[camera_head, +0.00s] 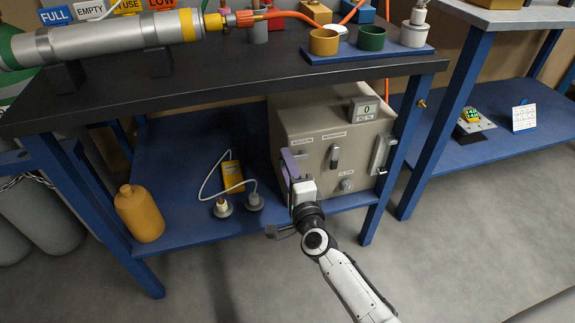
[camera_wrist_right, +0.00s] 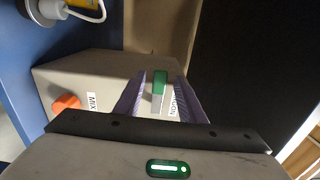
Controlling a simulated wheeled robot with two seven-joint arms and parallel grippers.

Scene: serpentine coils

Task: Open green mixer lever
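A beige mixer box (camera_head: 325,124) with a small display stands on the lower blue shelf. In the right wrist view, a green lever (camera_wrist_right: 160,82) sticks out from the box face (camera_wrist_right: 95,72), beside a white label. My right gripper (camera_head: 289,162) is at the left part of the box front. Its purple fingers also show in the right wrist view (camera_wrist_right: 161,85), one on each side of the green lever, with gaps visible beside it. An orange lever (camera_wrist_right: 66,103) with a label sits to the left. The green lever is hidden in the head view. My left gripper is not in view.
The dark tabletop (camera_head: 230,75) overhangs the box from above. A blue table leg (camera_head: 385,185) stands right of it. A yellow meter (camera_head: 232,175) with a white cable and a yellow bottle (camera_head: 139,214) are left on the shelf. The floor in front is clear.

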